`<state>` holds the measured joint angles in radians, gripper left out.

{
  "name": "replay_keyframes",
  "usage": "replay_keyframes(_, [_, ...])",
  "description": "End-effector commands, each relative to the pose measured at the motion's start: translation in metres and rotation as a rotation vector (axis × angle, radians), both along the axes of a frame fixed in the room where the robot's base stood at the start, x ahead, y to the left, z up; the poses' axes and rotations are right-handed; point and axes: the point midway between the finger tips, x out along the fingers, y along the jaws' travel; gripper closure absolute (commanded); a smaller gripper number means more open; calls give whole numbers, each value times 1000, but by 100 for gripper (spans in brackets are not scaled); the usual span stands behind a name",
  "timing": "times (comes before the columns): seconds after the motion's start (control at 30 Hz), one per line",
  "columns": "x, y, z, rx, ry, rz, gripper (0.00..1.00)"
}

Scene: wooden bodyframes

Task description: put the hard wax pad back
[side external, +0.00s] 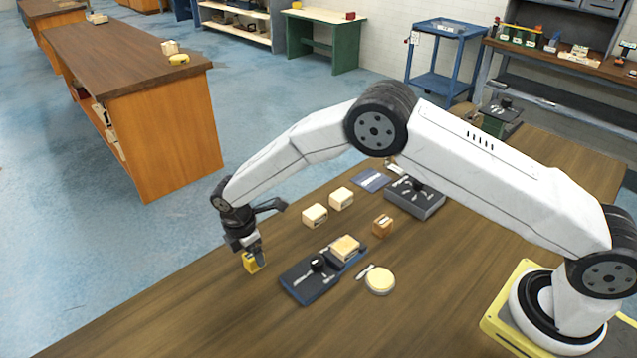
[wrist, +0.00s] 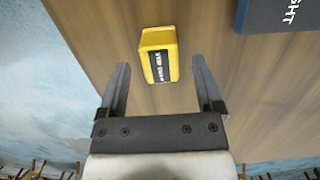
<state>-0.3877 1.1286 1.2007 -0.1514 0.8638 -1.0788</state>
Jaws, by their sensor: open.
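The hard wax pad is most likely the small yellow block (wrist: 158,55) with a black label in the wrist view; its lettering is too small to read surely. It lies on the wooden table near the edge, and in the side view the yellow block (side external: 252,262) shows beneath my gripper. My gripper (wrist: 165,88) is open and empty, with the block ahead of and between the lines of its two fingers. In the side view my gripper (side external: 257,256) is pointed down right at the block; I cannot tell whether it touches.
A dark blue tray (side external: 299,285) with a black knob and a pale block stands right of my gripper; its corner (wrist: 262,18) shows in the wrist view. The front table is clear.

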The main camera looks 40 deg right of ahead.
Motion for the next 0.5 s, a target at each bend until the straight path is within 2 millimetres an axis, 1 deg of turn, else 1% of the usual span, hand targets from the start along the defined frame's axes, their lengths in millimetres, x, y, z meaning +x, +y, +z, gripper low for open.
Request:
replay_keyframes(0.03, [0,1,8,1,-2,0,16])
replay_keyframes(0.3, [0,7,53,2,-2,0,16])
replay_keyframes(0.5, [0,10,80,1,1,1,16])
